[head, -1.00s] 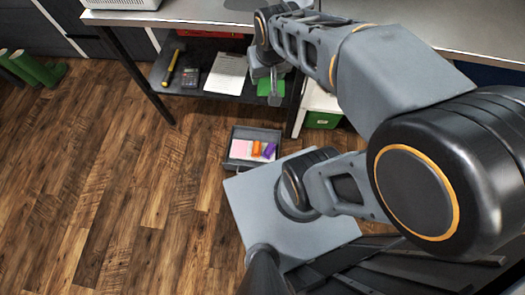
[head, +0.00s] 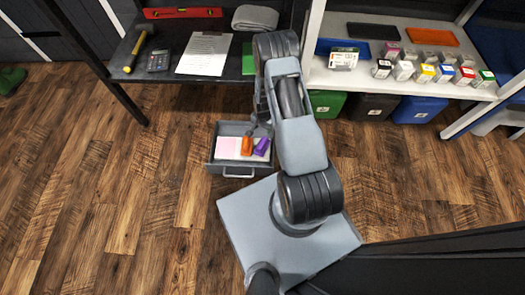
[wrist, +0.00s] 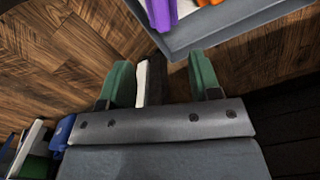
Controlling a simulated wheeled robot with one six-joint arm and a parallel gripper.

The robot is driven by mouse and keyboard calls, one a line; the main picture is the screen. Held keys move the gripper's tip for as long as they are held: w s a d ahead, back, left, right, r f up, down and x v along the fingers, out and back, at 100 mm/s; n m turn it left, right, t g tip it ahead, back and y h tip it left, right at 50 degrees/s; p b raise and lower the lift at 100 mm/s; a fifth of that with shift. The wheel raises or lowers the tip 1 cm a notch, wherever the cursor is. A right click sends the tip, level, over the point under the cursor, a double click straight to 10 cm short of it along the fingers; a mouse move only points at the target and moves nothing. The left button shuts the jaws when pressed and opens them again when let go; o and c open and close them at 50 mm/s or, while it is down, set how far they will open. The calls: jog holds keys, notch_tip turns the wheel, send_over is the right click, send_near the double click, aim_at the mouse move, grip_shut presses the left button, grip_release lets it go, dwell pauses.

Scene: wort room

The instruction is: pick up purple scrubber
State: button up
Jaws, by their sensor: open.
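The purple scrubber (head: 262,147) lies in the right part of a grey open drawer (head: 214,170), beside an orange item (head: 247,147). In the wrist view the purple scrubber (wrist: 160,12) shows at the top edge, partly cut off, inside the drawer's grey wall (wrist: 235,22). My gripper (wrist: 160,62) is open, its two green fingers spread, with the scrubber beyond the fingertips. In the head view my gripper (head: 258,126) hangs close to the drawer's back edge, partly hidden by my arm. A white and dark shape (wrist: 148,82) shows between the fingers; I cannot tell what it is.
The drawer also holds pale pink and white pieces (head: 228,148). A dark shelf above bears a hammer (head: 135,50), a calculator (head: 158,60) and paper (head: 204,53). Bins (head: 370,106) and a white shelf (head: 320,82) with small boxes stand right.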

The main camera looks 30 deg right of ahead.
jog(key=b, duration=0.4)
send_near(262, 143)
jog(key=f, duration=0.5)
jog(key=shift+s+d+f, duration=0.2)
jog(key=shift+d, duration=0.15)
jog(key=shift+w+a+f+b, duration=0.15)
jog(key=shift+f+b, duration=0.55)
jog(key=shift+f, duration=0.7)
jog(key=shift+w+a+f+b, duration=0.15)
jog(key=shift+f+b, duration=0.55)
jog(key=shift+f, duration=0.7)
jog(key=shift+s, duration=0.1)
jog(key=shift+r, duration=0.1)
jog(key=shift+c, duration=0.2)
grip_shut()
